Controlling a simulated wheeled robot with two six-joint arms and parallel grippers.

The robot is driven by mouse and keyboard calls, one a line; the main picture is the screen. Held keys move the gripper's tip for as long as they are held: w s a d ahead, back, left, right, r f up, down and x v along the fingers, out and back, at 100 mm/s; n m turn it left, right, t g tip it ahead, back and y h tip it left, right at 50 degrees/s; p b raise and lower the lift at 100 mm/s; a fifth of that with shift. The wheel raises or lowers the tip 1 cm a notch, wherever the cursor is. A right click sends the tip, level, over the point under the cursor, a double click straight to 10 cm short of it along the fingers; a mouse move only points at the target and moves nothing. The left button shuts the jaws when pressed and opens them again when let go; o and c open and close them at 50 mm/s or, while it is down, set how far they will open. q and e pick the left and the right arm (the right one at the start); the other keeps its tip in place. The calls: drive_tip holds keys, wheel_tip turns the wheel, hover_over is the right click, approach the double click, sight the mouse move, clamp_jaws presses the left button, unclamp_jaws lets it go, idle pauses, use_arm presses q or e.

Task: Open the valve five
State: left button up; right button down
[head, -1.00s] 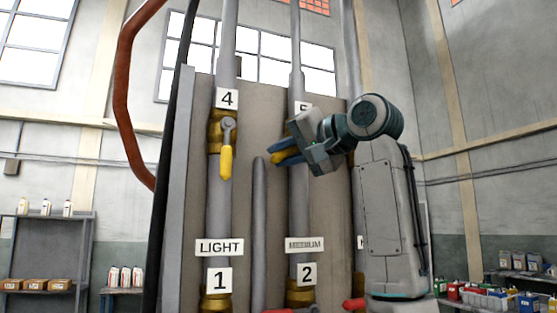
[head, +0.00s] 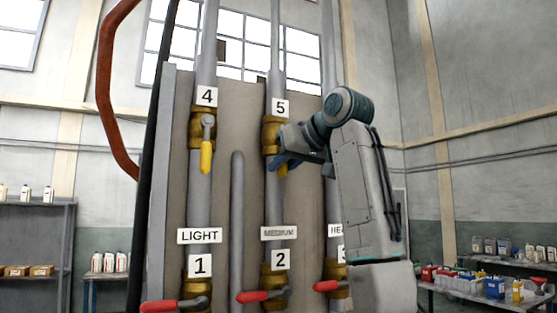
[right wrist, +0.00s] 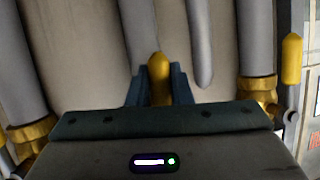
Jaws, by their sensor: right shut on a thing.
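Valve five (head: 271,131) is a brass valve on the middle grey pipe, under the label 5 (head: 280,108). Its yellow handle (head: 283,171) hangs down, mostly hidden behind my right gripper (head: 281,162) in the head view. In the right wrist view the yellow handle (right wrist: 158,68) stands between the two blue fingers of my right gripper (right wrist: 160,88), which is shut on it. My left gripper is not in view.
Valve four (head: 203,128) with its yellow handle hanging down is on the pipe to the left. Red handles (head: 262,296) of lower valves stick out leftward below labels 1, 2 and 3. Shelves and a table (head: 480,295) with containers stand far off at the sides.

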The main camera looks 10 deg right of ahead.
drive_tip(key=shift+w+d+r+n, duration=0.1)
drive_tip(key=shift+d+n, duration=0.2)
idle(0.4)
drive_tip(key=c, duration=1.3)
unclamp_jaws()
drive_tip(key=shift+d+h, duration=0.1)
drive_tip(key=shift+h, duration=0.2)
drive_tip(key=b+v, duration=0.4)
drive_tip(key=v, duration=0.6)
drive_tip(key=shift+s+d+b, duration=0.2)
drive_tip(key=shift+s+b, duration=0.15)
drive_tip(key=shift+b, duration=0.05)
